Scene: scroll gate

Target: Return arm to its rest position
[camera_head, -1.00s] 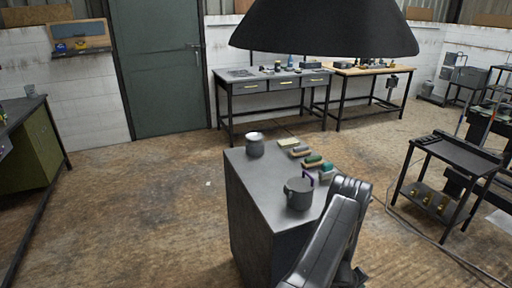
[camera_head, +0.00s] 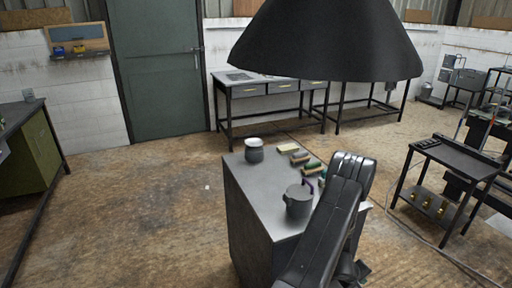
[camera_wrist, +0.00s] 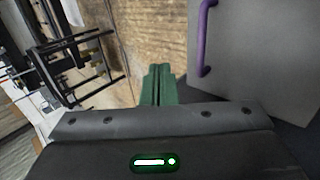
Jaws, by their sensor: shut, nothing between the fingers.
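My arm rises at the lower middle of the head view, in front of the right side of a grey cabinet (camera_head: 238,205). The fingers look apart from the handle. In the head view a bit of purple (camera_head: 322,178) shows behind a grey mug-like pot (camera_head: 298,201), partly hidden by my arm.
A grey can (camera_head: 254,151) and several small blocks (camera_head: 300,158) stand on the cabinet top. A large black lamp shade (camera_head: 325,45) hangs above. A dark cart (camera_head: 455,158) is at the right, workbenches (camera_head: 265,88) at the back. Open floor lies left of the cabinet.

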